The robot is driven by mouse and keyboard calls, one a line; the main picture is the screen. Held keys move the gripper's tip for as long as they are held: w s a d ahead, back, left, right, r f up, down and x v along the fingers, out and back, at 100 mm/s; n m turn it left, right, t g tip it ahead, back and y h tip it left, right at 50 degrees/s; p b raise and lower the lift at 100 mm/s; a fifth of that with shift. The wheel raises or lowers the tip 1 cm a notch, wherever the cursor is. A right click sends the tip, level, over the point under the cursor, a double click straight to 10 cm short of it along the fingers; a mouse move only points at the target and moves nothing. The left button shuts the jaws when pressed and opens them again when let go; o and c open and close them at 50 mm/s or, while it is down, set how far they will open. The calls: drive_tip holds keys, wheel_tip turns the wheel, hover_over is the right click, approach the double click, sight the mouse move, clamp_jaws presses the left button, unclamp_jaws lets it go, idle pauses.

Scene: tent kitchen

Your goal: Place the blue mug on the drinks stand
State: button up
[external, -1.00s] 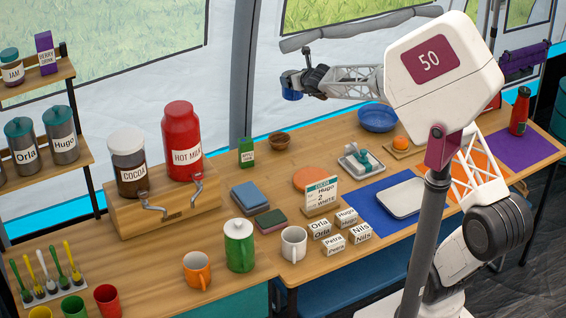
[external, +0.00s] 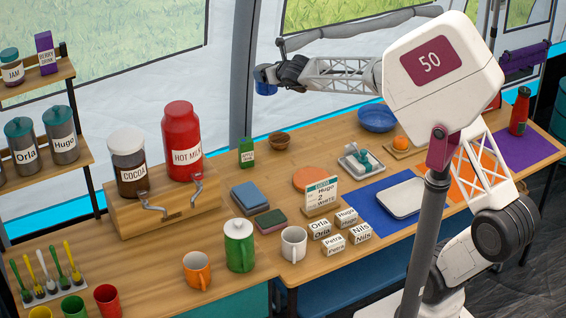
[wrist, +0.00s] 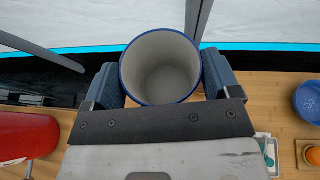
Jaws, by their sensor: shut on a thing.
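The blue mug (external: 265,88) hangs in my gripper (external: 270,75), high above the back edge of the table. In the wrist view the mug (wrist: 161,60) shows its blue rim and pale, empty inside, with a finger of my gripper (wrist: 162,78) pressed on each side. It looks upright. A wooden stand (external: 188,207) at the back left bears a cocoa jar (external: 128,165) and a red hot milk container (external: 182,145), with taps at its front. It lies to the left of and below the mug.
A white mug (external: 293,244), a green lidded pot (external: 239,250) and an orange mug (external: 197,271) stand in front of the stand. A shelf (external: 45,157) with jars stands at far left.

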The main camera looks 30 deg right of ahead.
drive_tip(key=s+a+r+n+y, duration=0.1)
drive_tip(key=s+a+r+y, duration=0.2)
drive_tip(key=a, duration=0.4)
drive_tip(key=s+a+r+n+g, duration=0.1)
drive_tip(key=s+a+r+n, duration=0.1)
drive_tip(key=a+r, duration=0.5)
drive_tip(key=s+a+r+n+y, duration=0.1)
drive_tip(key=s+a+r+y, duration=0.15)
drive_tip(key=a, duration=0.55)
drive_tip(key=s+a+r+n+g+y, duration=0.1)
drive_tip(key=s+a+r, duration=0.1)
drive_tip(key=s+a, duration=0.6)
drive_tip(key=s+a+r+n+g+y, duration=0.1)
drive_tip(key=s+a, duration=0.4)
drive_tip(key=a, duration=0.6)
drive_tip(key=s+a+f+m+h, duration=0.1)
drive_tip(key=s+a+f, duration=0.5)
drive_tip(key=s+f, duration=0.2)
drive_tip(key=s+a+f+m+t+h, duration=0.1)
drive_tip(key=s+a+f, duration=0.6)
drive_tip(key=f, duration=0.5)
drive_tip(key=s+a+f+m+t+h, duration=0.1)
drive_tip(key=s+a+f+h, duration=0.1)
drive_tip(key=s+a+f, duration=0.5)
drive_tip(key=s+f, duration=0.3)
drive_tip(key=shift+s+f, duration=0.2)
drive_tip(key=shift+f, duration=0.1)
drive_tip(key=shift+f, duration=2.9)
